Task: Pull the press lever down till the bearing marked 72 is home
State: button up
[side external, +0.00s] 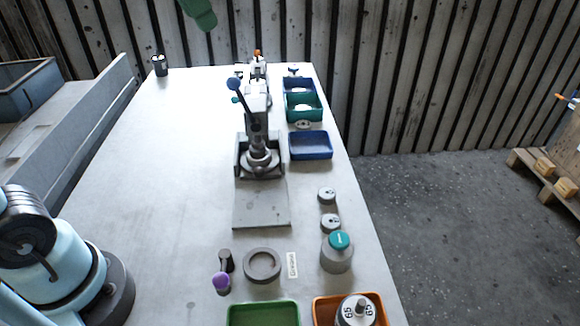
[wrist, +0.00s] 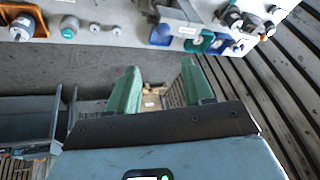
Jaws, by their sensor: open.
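The press (side external: 258,115) stands on the far middle of the table. Its lever (side external: 243,98) is raised, slanting up to a dark blue knob (side external: 233,85). Under the ram a round grey metal part (side external: 259,160) sits on the press base; I cannot read a 72 on it or tell how deep any bearing sits. My gripper shows as green fingers (side external: 200,12) at the top edge of the side view, above and left of the press, apart from the lever. In the wrist view my gripper (wrist: 160,72) is open and empty, its fingers wide apart.
Blue and green bins (side external: 311,146) line the right of the press. A teal-capped cylinder (side external: 337,252), a grey ring (side external: 262,265), a purple-topped piece (side external: 221,282), a green tray (side external: 262,312) and an orange tray (side external: 376,302) are nearer.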

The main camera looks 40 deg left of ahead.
jog(key=w+m+g, duration=0.3)
jog(key=w+m, duration=0.1)
jog(key=m, duration=0.1)
jog(key=m+g, duration=0.1)
jog(key=m, duration=0.1)
send_over(237, 90)
jog(key=shift+a+f, duration=0.15)
jog(key=shift+f, duration=3)
jog(key=f, duration=1.2)
jog(key=shift+w+a, duration=0.25)
jog(key=shift+w, duration=0.05)
grip_shut()
